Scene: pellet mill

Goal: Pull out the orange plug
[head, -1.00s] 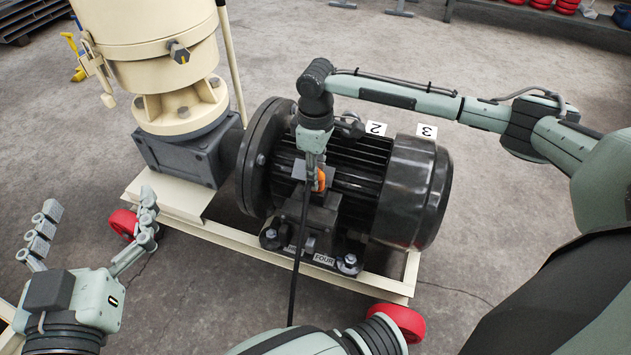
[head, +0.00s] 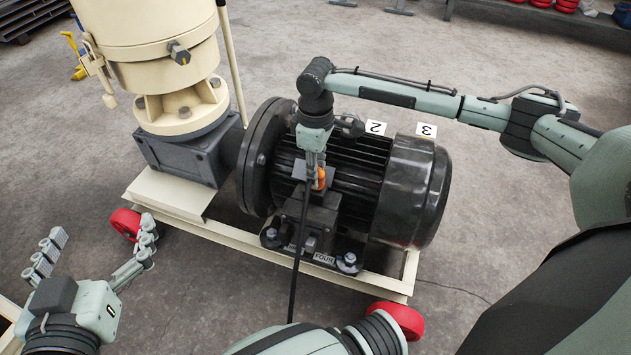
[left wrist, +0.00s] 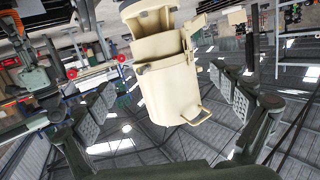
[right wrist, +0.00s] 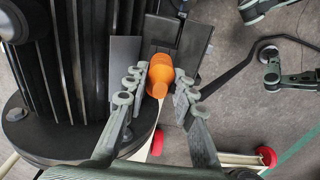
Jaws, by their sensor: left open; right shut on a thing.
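The orange plug (head: 320,178) is at the dark terminal box (head: 312,214) on the side of the black motor (head: 340,185). In the right wrist view the orange plug (right wrist: 160,72) lies between the fingers of my right gripper (right wrist: 160,84). My right gripper (head: 314,172) comes down from above and is shut on the plug; in the head view it partly hides it. Whether the plug is fully seated cannot be told. My left gripper (head: 95,255) is open and empty at the lower left, away from the motor.
A black cable (head: 295,262) hangs from near the plug across the frame. A cream frame (head: 190,222) with red wheels (head: 400,318) carries the motor and the cream mill (head: 150,45). The concrete floor to the right is clear.

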